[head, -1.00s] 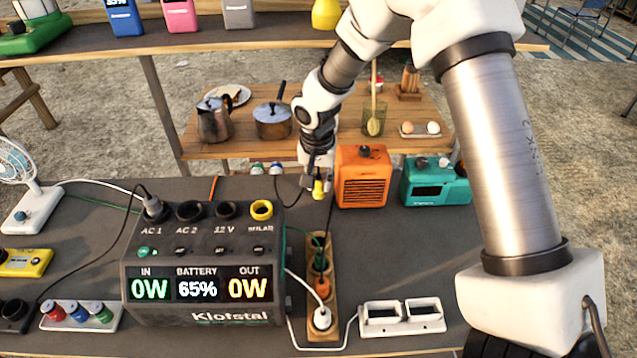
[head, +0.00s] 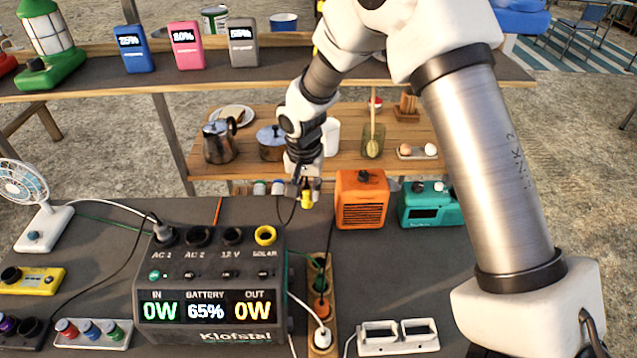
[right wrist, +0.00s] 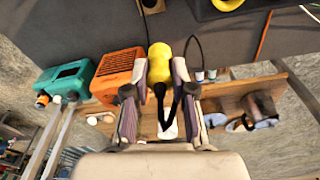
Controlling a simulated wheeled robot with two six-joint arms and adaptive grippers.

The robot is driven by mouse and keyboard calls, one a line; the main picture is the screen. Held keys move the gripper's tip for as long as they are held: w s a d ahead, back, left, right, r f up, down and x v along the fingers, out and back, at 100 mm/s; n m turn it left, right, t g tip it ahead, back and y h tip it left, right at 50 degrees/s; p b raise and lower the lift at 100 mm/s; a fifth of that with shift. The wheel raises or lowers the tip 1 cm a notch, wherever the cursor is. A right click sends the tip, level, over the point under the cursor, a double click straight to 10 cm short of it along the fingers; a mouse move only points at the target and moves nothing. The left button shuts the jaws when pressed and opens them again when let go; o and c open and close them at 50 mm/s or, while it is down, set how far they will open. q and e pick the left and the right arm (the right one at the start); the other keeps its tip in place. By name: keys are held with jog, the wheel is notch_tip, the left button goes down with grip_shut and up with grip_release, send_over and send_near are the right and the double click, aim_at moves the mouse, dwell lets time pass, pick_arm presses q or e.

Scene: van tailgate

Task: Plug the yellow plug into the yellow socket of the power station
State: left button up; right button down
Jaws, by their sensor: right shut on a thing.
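The power station (head: 215,285) is a dark box with sockets on top and a screen reading 0W, 65% and 0W. Its yellow socket (head: 265,236), labelled solar, is at the top right and looks empty. My right gripper (head: 305,196) is shut on the yellow plug (right wrist: 160,62), behind and to the right of the yellow socket, apart from it. In the right wrist view the plug sits between the two fingers, and a dark cable runs from it. The yellow socket's ring (right wrist: 228,3) shows at the top edge there. My left gripper is not in view.
A power strip (head: 321,265) with plugs lies right of the station. An orange heater (head: 361,200) and a teal radio (head: 430,205) stand to the right. A fan (head: 35,205) stands at left. A shelf (head: 270,65) crosses behind.

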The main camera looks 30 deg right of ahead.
jog(key=w+a+p, duration=0.3)
jog(key=a, duration=0.7)
jog(key=shift+a, duration=0.15)
jog(key=shift+w, duration=0.1)
jog(key=shift+f+b, duration=1.1)
jog(key=shift+f, duration=1.15)
jog(key=shift+f, duration=0.2)
jog(key=shift+f+b, duration=0.95)
jog(key=shift+f, duration=0.5)
